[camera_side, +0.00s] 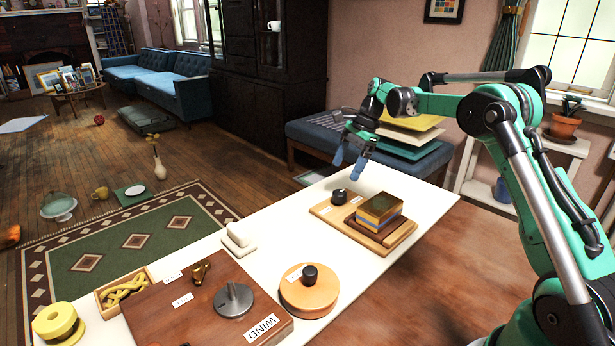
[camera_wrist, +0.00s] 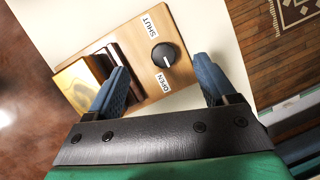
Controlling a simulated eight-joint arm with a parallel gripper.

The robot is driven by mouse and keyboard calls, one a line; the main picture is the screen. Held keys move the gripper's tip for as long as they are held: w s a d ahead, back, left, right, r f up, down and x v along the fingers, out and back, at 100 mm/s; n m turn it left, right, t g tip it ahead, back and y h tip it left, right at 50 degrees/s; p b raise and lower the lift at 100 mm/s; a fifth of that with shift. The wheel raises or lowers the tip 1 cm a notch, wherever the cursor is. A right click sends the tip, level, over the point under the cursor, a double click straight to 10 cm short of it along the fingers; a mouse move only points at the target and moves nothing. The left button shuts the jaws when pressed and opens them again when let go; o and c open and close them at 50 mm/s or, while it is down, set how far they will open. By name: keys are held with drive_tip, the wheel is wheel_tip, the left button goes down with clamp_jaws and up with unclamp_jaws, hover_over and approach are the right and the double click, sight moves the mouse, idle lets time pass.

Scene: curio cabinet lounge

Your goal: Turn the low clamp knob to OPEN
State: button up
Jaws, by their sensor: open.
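The low clamp knob (camera_wrist: 164,55) is a black round knob with a white pointer line, on a light wooden board (camera_wrist: 181,17). In the wrist view the SHUT label (camera_wrist: 150,25) is above it and the OPEN label (camera_wrist: 163,84) below it. The pointer line seems to point down toward OPEN. In the side view the knob (camera_side: 338,196) stands at the left of the board, beside a wood block (camera_side: 379,208). My gripper (camera_side: 350,162) is open and empty, above the knob and apart from it. Its two blue fingers (camera_wrist: 163,82) straddle the knob's line in the wrist view.
The board lies on a white table (camera_side: 284,220). A round wooden piece with a black knob (camera_side: 310,276) and a brown box with a grey dial (camera_side: 234,300) are nearer the camera. A white block (camera_side: 238,240) sits on the left edge. White tabletop is clear left of the board.

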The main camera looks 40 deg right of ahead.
sight(340, 192)
drive_tip(key=shift+d+f+m, duration=0.6)
drive_tip(key=shift+d+f, duration=0.05)
drive_tip(key=shift+f, duration=0.1)
drive_tip(key=shift+x, duration=2.8)
clamp_jaws()
